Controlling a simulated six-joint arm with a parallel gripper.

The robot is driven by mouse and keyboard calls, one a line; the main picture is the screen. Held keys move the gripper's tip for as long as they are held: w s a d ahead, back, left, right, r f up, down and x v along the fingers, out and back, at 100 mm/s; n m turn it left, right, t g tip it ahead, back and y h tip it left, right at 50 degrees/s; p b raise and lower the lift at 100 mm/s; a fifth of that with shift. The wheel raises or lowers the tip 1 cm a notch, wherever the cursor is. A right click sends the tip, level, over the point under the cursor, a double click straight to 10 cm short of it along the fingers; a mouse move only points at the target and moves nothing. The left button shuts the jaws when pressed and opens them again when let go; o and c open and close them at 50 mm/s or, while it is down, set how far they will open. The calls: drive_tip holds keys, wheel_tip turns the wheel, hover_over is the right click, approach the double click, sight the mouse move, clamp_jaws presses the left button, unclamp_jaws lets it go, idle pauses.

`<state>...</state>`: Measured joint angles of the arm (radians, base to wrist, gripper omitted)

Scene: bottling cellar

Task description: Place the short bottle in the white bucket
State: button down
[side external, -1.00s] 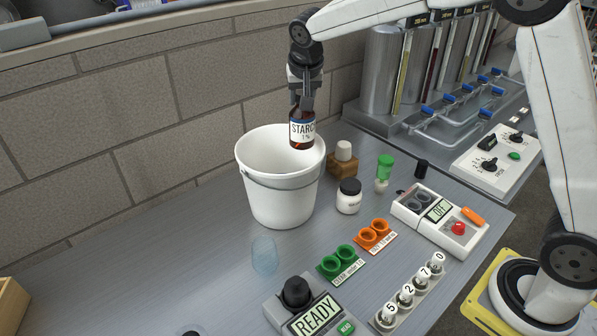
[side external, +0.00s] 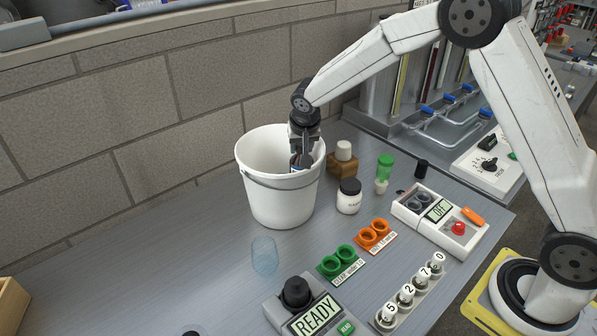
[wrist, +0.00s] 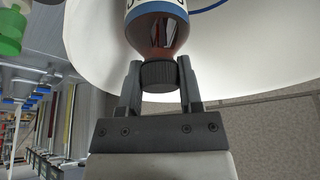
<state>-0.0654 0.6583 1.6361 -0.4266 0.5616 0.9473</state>
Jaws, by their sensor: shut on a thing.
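The white bucket (side external: 283,203) stands upright on the bench against the wall. My gripper (side external: 300,165) reaches down inside its rim on the right side. In the wrist view my gripper (wrist: 158,85) is shut on the dark cap of the short bottle (wrist: 157,32), a brown bottle with a white and blue label. The bottle is inside the bucket opening, and its lower part is hidden by the bucket wall in the side view. I cannot tell whether it touches the bucket floor.
A wooden block with a white-topped piece (side external: 342,160), a black-capped white jar (side external: 348,197) and a green-capped vial (side external: 384,168) stand right of the bucket. A clear glass (side external: 265,256) stands in front.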

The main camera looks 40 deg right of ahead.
drive_tip(key=shift+f, duration=0.15)
drive_tip(key=shift+f, duration=2.75)
drive_tip(key=shift+c, duration=1.3)
unclamp_jaws()
drive_tip(key=shift+s+f, duration=0.15)
drive_tip(key=shift+f, duration=0.05)
drive_tip(key=shift+r, duration=0.85)
drive_tip(key=v, duration=1.1)
drive_tip(key=shift+r, duration=0.4)
drive_tip(key=shift+a, duration=0.1)
